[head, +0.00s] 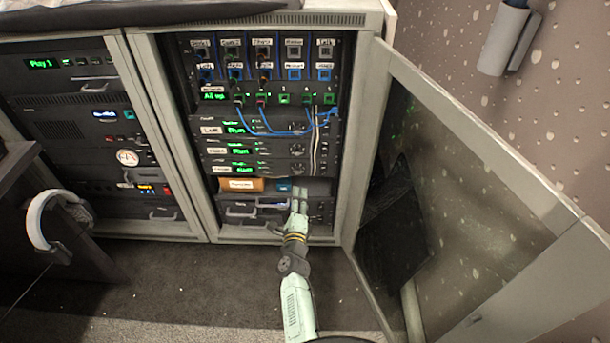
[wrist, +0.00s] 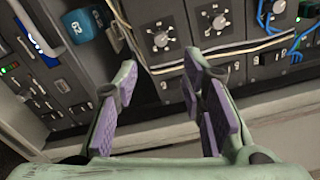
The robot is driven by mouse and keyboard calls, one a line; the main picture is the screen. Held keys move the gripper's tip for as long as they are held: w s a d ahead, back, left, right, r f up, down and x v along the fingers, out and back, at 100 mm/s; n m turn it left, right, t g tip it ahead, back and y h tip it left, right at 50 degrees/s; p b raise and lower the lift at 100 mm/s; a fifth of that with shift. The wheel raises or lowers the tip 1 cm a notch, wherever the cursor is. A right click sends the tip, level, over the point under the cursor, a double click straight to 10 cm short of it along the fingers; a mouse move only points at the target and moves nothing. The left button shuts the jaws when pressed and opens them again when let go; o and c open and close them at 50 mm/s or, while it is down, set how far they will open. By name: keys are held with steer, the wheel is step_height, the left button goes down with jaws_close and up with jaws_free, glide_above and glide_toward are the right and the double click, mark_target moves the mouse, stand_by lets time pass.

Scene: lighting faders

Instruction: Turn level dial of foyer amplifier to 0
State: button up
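Three amplifier units with green "Run" displays are stacked in the open rack. The labels on the upper (head: 210,130), middle (head: 217,150) and lowest (head: 221,169) units are too small for me to tell surely which is foyer. Round dials show on the middle (head: 297,150) and lowest (head: 295,168) units. The wrist view shows dials at left (wrist: 161,40), centre (wrist: 219,22) and top right (wrist: 278,7); their pointer settings are unclear. My gripper (head: 300,192) is below the dials, in front of the lower rack. Its purple-padded fingers (wrist: 160,82) are apart and empty, touching no dial.
Blue cables (head: 285,133) and pale cables (head: 316,145) hang near the amplifiers' right side. An orange box (head: 241,185) and a blue item (wrist: 82,25) lie below them. The glass door (head: 470,180) stands open at right. A second rack (head: 90,150) is at left.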

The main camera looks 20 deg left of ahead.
mark_target(298, 173)
steer(key=b+x, duration=0.5)
steer(key=x, duration=0.5)
steer(key=shift+w+a, duration=0.15)
steer(key=shift+w, duration=0.05)
jaws_close()
